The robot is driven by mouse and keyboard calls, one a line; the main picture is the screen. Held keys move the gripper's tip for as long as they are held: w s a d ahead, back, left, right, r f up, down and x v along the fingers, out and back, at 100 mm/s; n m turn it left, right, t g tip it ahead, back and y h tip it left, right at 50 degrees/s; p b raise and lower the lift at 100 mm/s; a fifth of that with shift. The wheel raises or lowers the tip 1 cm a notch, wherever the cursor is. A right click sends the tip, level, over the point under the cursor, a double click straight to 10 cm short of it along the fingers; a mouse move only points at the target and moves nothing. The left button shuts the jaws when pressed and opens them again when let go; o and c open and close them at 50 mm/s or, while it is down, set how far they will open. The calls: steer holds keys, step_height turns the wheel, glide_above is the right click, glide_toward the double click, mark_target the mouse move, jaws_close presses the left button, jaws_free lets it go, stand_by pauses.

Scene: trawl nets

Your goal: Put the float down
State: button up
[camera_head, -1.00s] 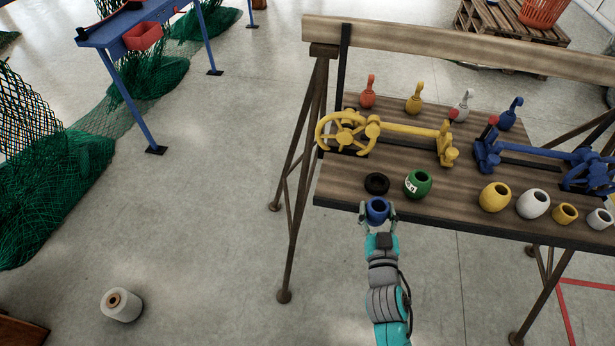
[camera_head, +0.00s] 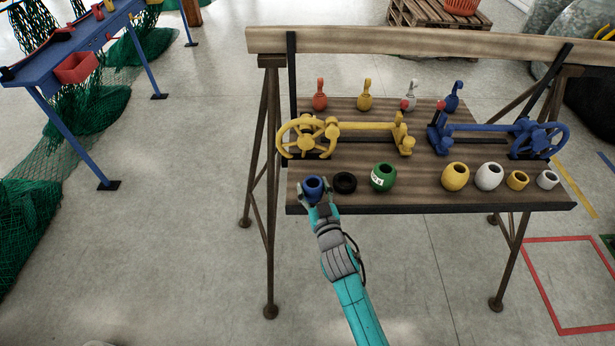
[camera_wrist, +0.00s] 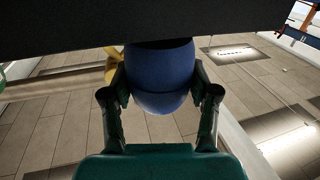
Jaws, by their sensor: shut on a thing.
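The blue float (camera_head: 313,190) is a small barrel shape with a dark hole in its top, upright at the front left corner of the wooden bench (camera_head: 420,194). My gripper (camera_head: 314,196) is shut on it from the front, with a finger on each side. In the wrist view the float (camera_wrist: 160,75) sits between both fingers (camera_wrist: 160,100), its upper part cut off by a dark slab. I cannot tell whether the float touches the bench top. A black ring (camera_head: 345,183) lies just right of it.
A green float (camera_head: 383,178) with a label, a yellow float (camera_head: 455,177), a white float (camera_head: 489,177) and two smaller ones line the front edge. A yellow handwheel device (camera_head: 307,137) stands behind the blue float. A blue device (camera_head: 535,139) is at right.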

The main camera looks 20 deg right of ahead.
mark_target(316, 199)
steer(key=w, duration=0.5)
steer(key=shift+w+d+f, duration=0.15)
steer(key=shift+w+f, duration=0.1)
steer(key=shift+w, duration=0.05)
steer(key=shift+f, duration=0.5)
steer(key=shift+f, duration=0.1)
steer(key=o, duration=1.1)
steer(key=shift+o, duration=0.2)
steer(key=s, duration=1.2)
steer(key=shift+s+a, duration=0.1)
steer(key=shift+a, duration=0.2)
steer(key=shift+s, duration=0.1)
